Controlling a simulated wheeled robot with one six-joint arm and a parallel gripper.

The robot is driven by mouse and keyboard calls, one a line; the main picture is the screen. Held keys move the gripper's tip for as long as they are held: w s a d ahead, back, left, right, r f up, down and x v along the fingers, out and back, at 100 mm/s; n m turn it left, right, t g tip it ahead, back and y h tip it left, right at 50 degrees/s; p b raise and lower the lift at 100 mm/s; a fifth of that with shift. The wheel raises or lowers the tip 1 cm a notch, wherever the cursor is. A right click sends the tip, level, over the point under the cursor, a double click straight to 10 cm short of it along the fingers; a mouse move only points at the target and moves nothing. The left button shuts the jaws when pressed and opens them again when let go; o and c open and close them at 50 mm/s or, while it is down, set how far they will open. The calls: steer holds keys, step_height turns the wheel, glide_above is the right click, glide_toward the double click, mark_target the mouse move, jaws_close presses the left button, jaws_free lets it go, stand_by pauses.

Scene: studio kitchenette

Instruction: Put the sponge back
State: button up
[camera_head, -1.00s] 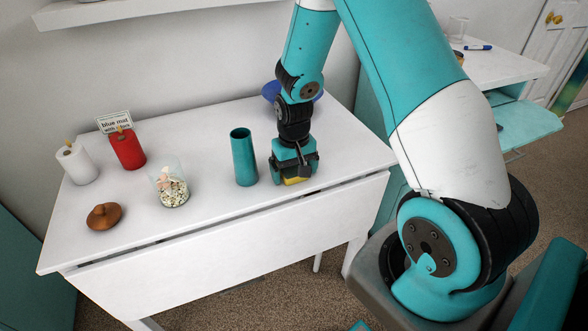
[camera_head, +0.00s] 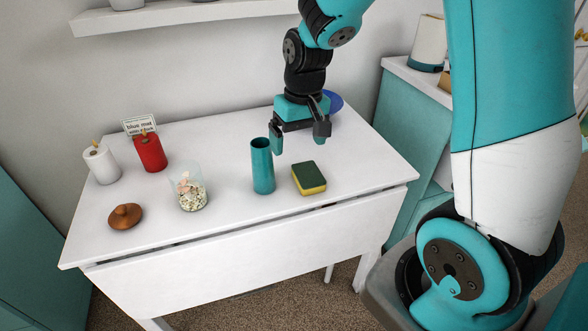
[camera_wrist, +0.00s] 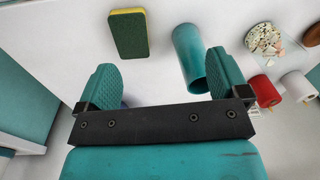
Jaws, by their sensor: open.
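The sponge (camera_head: 309,178), green on top and yellow below, lies flat on the white table near its front right edge. It also shows in the wrist view (camera_wrist: 129,34), apart from my fingers. My gripper (camera_head: 299,143) is open and empty, raised above the table behind the sponge. In the wrist view my gripper's two fingers (camera_wrist: 163,78) stand wide apart with nothing between them. A small sign (camera_head: 139,125) stands at the back left; its text seems to read "blue mat" with a second line too small to be sure of.
A teal cylinder (camera_head: 262,166) stands just left of the sponge. A blue object (camera_head: 334,101) is partly hidden behind my gripper.

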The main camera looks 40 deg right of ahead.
steer(key=s+a+r+n+y, duration=0.1)
steer(key=s+a+r+n, duration=0.3)
steer(key=s+a, duration=0.4)
steer(key=s+a+r+n+y, duration=0.2)
steer(key=s+a+r+n, duration=0.2)
steer(key=s+a, duration=0.4)
steer(key=s+r, duration=0.1)
steer(key=s, duration=0.1)
steer(key=shift+s+a+r, duration=0.25)
steer(key=shift+s+r, duration=0.15)
